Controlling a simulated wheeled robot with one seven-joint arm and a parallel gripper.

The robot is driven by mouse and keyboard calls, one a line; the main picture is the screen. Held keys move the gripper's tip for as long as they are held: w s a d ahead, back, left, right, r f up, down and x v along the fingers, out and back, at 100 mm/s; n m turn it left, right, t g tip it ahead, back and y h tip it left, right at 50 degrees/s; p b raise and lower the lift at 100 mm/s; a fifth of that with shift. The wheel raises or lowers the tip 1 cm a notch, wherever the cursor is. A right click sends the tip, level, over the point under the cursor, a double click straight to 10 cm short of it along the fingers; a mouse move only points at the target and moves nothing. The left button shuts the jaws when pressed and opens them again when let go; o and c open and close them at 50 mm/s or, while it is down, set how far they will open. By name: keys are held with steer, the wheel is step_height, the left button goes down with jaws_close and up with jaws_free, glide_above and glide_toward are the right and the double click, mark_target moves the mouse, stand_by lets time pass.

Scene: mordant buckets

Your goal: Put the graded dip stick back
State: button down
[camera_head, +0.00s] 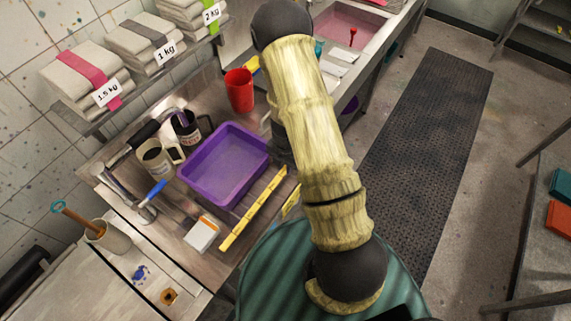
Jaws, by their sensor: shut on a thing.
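A yellow strip with dark marks along it, which looks like the graded dip stick (253,210), runs slantwise along the front of the steel counter, between the purple basin (225,165) and the counter edge. Its upper end comes close to my arm in the picture. I cannot tell whether it lies on the counter or is held above it. My pale, ribbed arm crosses the middle of the view and hides part of the counter behind it. My gripper does not show, so what it holds cannot be seen.
A white box (202,234) lies in front. A pale pot (108,237) holds a blue-ended stick (75,214). Folded cloths (88,78) fill the shelf. The floor mat (425,160) is clear.

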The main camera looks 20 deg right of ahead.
mark_target(285, 184)
steer(key=shift+f+b, duration=3.55)
steer(key=shift+f, duration=0.9)
steer(key=c, duration=1.2)
jaws_free()
step_height(285, 184, up, 18)
steer(key=p, duration=0.1)
steer(key=shift+f+p, duration=0.25)
steer(key=shift+p, duration=0.1)
steer(key=shift+w, duration=0.15)
